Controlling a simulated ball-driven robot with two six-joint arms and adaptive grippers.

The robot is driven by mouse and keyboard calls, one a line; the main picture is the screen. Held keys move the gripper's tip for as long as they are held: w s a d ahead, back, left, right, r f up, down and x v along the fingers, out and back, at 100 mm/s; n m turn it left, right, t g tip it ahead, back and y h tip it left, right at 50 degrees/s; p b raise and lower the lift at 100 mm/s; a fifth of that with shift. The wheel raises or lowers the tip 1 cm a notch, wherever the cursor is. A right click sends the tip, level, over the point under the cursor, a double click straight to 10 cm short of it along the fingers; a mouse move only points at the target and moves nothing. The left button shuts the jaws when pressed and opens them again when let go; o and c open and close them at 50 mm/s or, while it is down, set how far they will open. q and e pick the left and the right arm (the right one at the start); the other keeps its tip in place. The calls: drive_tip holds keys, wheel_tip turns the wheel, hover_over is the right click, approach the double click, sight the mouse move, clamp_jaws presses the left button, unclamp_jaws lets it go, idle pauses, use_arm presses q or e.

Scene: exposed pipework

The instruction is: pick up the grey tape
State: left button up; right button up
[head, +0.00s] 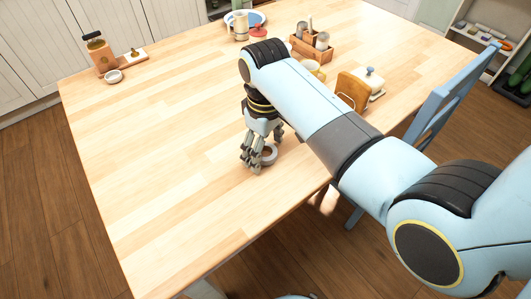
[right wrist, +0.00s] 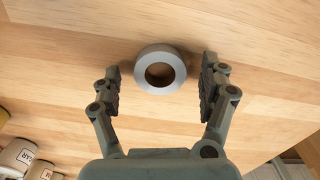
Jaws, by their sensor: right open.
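The grey tape (right wrist: 177,60) is a ring lying flat on the wooden table, seen whole in the right wrist view. In the head view the tape (head: 270,153) shows partly behind my right gripper (head: 256,163), which points down over it. In the right wrist view my right gripper (right wrist: 160,88) is open, with one finger on each side of the tape. Wood shows between each finger and the ring, and nothing is held. How high the fingertips are above the table is hard to tell. My left gripper is not in view.
The wooden table (head: 150,160) is bare to the left. A wooden caddy (head: 312,48), a mug (head: 240,27), a napkin holder (head: 352,91) and a butter dish (head: 374,82) stand towards the back and right. A blue chair (head: 450,95) stands at the right edge.

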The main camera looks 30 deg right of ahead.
drive_tip(key=shift+f, duration=0.1)
drive_tip(key=c, duration=1.3)
drive_tip(key=shift+o, duration=0.2)
